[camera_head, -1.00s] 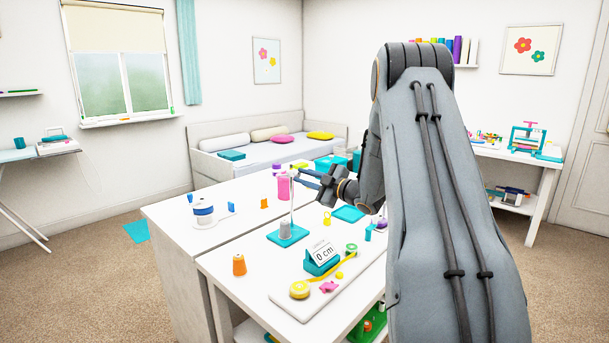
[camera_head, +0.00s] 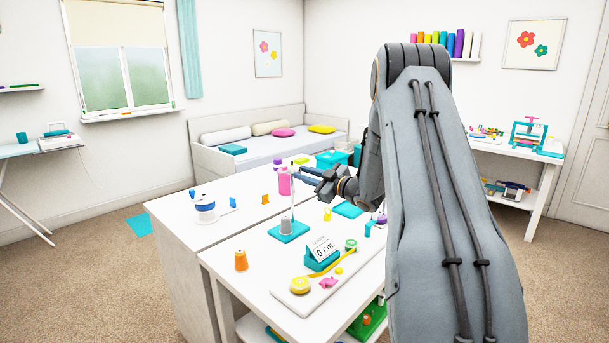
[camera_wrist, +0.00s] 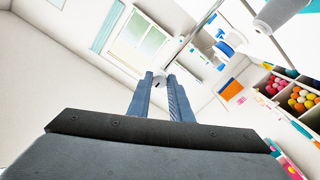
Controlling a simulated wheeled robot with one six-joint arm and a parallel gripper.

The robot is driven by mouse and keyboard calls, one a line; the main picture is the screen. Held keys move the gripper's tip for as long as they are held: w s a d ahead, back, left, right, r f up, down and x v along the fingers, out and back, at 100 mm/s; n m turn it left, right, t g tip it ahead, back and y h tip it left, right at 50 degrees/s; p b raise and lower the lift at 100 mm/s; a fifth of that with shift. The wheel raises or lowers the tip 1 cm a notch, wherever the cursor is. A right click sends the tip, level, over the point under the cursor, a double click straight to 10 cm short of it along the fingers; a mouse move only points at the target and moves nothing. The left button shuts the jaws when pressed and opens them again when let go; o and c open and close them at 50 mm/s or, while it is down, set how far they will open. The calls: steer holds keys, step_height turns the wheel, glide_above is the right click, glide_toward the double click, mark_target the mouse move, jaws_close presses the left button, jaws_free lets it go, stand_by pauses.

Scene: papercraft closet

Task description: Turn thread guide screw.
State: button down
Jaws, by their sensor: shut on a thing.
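A thread stand with a teal base (camera_head: 288,231) and a thin upright post (camera_head: 292,203) stands on the white table in the head view. My gripper (camera_head: 298,174) reaches in from the right, its blue fingers at the upper part of the post. In the wrist view, my gripper (camera_wrist: 162,76) is shut on a small pale grey piece that looks like the thread guide screw (camera_wrist: 160,81), at the end of the thin rod (camera_wrist: 190,40). The screw is mostly hidden by the fingers; how far it is turned I cannot tell.
A pink bottle (camera_head: 284,184) stands just behind the post. A white-and-blue spool (camera_head: 205,207) is to the left, an orange spool (camera_head: 241,261) in front.

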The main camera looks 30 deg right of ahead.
steer(key=c, duration=1.6)
jaws_free()
steer(key=b+v, duration=0.1)
steer(key=v, duration=0.6)
steer(key=shift+s+d, duration=0.2)
steer(key=shift+s, duration=0.15)
